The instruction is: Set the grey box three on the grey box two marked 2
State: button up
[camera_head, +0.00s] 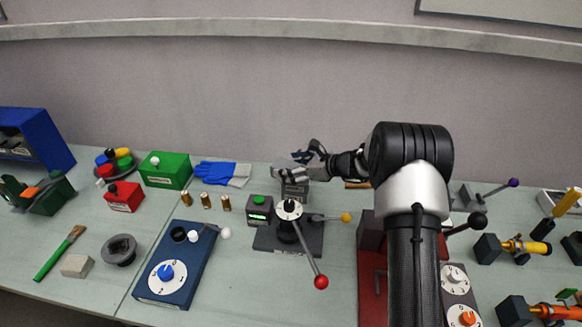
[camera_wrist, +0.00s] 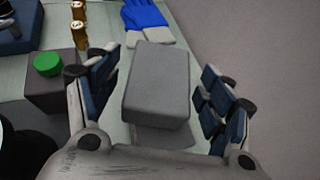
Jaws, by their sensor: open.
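My gripper (camera_head: 297,165) reaches in from the right at the back middle of the table, with its fingers apart. In the wrist view a plain grey box (camera_wrist: 157,88) lies between the open fingers, with a visible gap on each side. A darker grey patch shows at its near end; I cannot tell if it is a box beneath or shadow. In the head view a dark grey box (camera_head: 295,190) stands under the gripper, its upper part partly hidden by the fingers. No number is legible, so I cannot tell box two from box three for certain.
A grey box with a green button (camera_head: 259,211) stands close at left, also in the wrist view (camera_wrist: 50,80). A lever stand with a red knob (camera_head: 320,282) is in front. The wall is close behind.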

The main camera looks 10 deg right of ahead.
jog(key=shift+r, duration=0.2)
jog(key=shift+s+d+r, duration=0.15)
jog(key=shift+s+d, duration=0.05)
jog(key=shift+d, duration=0.1)
jog(key=p+v, duration=0.3)
jog(key=v, duration=0.8)
jog(key=s+a+r+n+g+h, duration=0.1)
jog(key=s+a+r+n+g, duration=0.1)
jog(key=s+a+r+n, duration=0.4)
jog(key=s+a+r+n+g+h, duration=0.1)
jog(key=s+a+r+n+g, duration=0.15)
jog(key=s, duration=0.45)
jog(key=s+a+r+n+g+h, duration=0.1)
jog(key=s+a+r+n, duration=0.2)
jog(key=s+r+n, duration=0.3)
jog(key=s+d+n+h, duration=0.2)
jog(key=s+n, duration=0.4)
jog(key=s, duration=0.4)
jog(key=s+d+n+t+h, duration=0.1)
jog(key=s+d+n+h, duration=0.2)
jog(key=s+n, duration=0.3)
jog(key=s+h, duration=0.1)
jog(key=s, duration=0.4)
jog(key=shift+s+h, duration=0.25)
jog(key=shift+h, duration=0.05)
jog(key=shift+r+t, duration=0.15)
jog(key=shift+t, duration=0.1)
jog(key=shift+c, duration=0.6)
